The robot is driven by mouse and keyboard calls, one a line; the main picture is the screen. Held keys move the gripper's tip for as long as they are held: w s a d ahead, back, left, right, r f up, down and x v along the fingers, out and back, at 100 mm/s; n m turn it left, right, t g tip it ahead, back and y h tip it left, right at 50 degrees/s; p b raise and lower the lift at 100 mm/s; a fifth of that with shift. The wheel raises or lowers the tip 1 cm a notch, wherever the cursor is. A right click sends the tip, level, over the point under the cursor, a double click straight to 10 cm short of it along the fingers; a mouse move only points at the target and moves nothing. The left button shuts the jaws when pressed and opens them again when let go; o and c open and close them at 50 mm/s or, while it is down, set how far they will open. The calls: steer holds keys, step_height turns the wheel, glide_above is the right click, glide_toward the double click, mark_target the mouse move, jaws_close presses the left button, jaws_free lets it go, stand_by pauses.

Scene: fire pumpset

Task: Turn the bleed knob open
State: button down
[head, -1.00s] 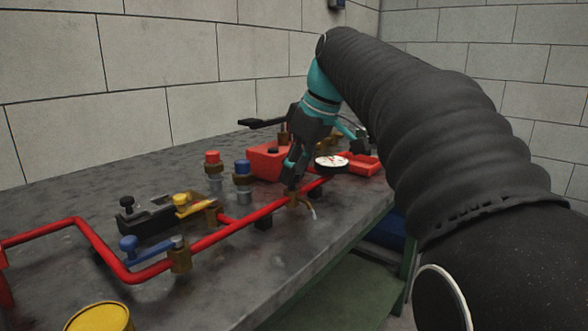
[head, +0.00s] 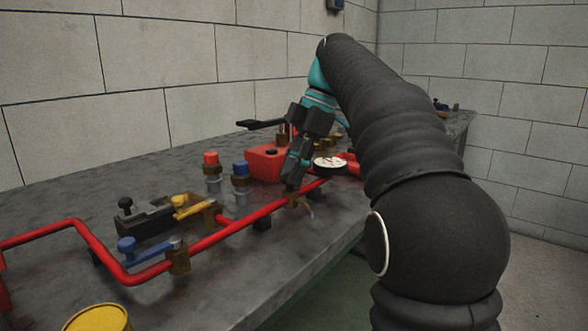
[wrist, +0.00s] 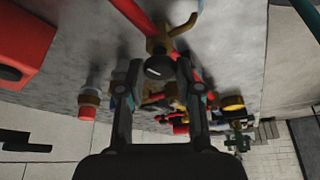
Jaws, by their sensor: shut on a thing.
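The bleed knob (wrist: 158,68) is a small dark round knob with a pale line across its face. It sits on a brass fitting (wrist: 162,45) with a bent spout (wrist: 184,24) on the red pipe. My gripper (wrist: 159,75) has one finger on each side of the knob and is shut on it. In the head view my gripper (head: 292,184) points down onto the brass fitting, and its fingers hide the knob. The spout (head: 309,207) shows just right of the fingertips.
A white-faced gauge (head: 330,162) is close to the right of my gripper. A red box (head: 265,163) stands behind it. Red-capped (head: 211,158) and blue-capped (head: 241,168) fittings stand to the left. The red pipe (head: 225,236) runs along the bench, whose front strip (head: 300,250) is clear.

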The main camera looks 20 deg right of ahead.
steer(key=shift+f+n+g, duration=0.1)
steer(key=shift+n+g, duration=0.2)
steer(key=shift+n, duration=0.6)
steer(key=c, duration=0.8)
jaws_free()
steer(key=shift+o, duration=0.2)
